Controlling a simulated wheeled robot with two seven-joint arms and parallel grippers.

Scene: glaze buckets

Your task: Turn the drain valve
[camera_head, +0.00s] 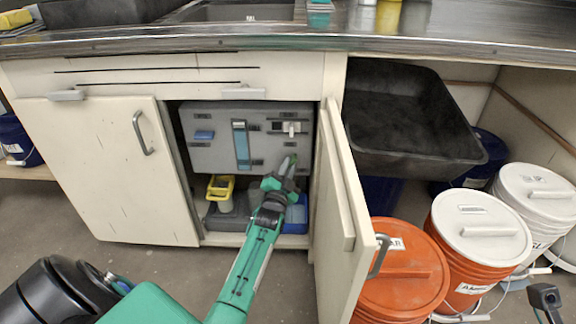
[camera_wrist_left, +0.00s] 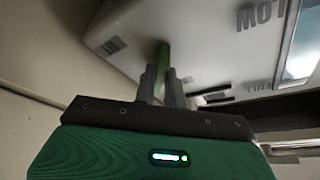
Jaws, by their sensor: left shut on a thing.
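The grey panel (camera_head: 215,155) stands inside the open sink cabinet. My left gripper (camera_head: 286,172) reaches into the cabinet at the panel's lower right. In the left wrist view its two fingers (camera_wrist_left: 162,88) are shut on a green handle (camera_wrist_left: 163,56), which I take to be the drain valve. The handle sticks out from the pale panel face, and its lower part is hidden between the fingers. The green handle shows only as a small tip (camera_head: 293,159) in the head view.
The left cabinet door (camera_head: 105,170) and the open right door (camera_head: 345,215) flank the opening. A yellow container (camera_head: 220,190) and a blue item (camera_head: 296,215) sit on the cabinet floor.

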